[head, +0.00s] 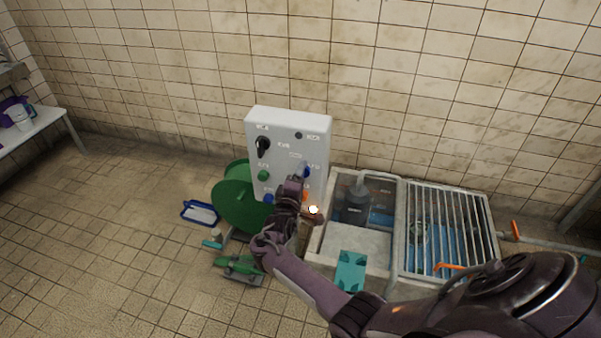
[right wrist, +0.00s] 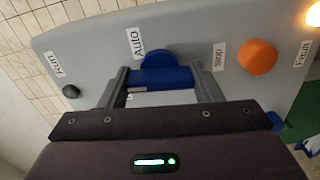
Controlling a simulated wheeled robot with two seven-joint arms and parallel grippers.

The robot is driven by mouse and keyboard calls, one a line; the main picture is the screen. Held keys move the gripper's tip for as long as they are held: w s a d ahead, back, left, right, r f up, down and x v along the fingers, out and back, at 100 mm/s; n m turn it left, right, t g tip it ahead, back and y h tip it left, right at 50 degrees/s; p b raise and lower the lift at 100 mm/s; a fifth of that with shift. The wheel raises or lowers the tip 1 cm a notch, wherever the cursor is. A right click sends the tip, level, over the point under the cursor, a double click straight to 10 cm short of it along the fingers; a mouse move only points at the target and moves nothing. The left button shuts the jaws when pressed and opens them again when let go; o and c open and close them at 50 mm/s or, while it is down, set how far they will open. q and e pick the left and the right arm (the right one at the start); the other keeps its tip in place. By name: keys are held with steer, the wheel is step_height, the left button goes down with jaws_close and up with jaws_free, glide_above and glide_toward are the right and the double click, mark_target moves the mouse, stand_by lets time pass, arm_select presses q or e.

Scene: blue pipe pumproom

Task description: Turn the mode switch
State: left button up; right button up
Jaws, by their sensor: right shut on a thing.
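The control box (head: 288,125) is a pale box with knobs and buttons, standing by the tiled wall in the head view. A blue knob (head: 306,172) on its right side, labelled "Auto" in the right wrist view, appears to be the mode switch. My right gripper (head: 299,181) reaches it from below and partly covers it. In the right wrist view, the gripper (right wrist: 162,86) has its two fingers at opposite ends of the blue knob's bar (right wrist: 160,77) and is shut on it. The bar lies roughly crosswise in that view. My left gripper is not in view.
The box also has a black knob (head: 263,146), a green button (head: 263,175) and an orange button (right wrist: 257,57). A lit lamp (head: 313,209) is close to my right wrist. A green reel (head: 235,196) stands left; a basin with a grate (head: 447,232) stands right.

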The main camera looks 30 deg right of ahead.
steer(key=shift+n, duration=0.6)
steer(key=o, duration=1)
steer(key=p+v, duration=0.1)
steer(key=v, duration=0.6)
steer(key=shift+s+a, duration=0.25)
steer(key=shift+a, duration=0.05)
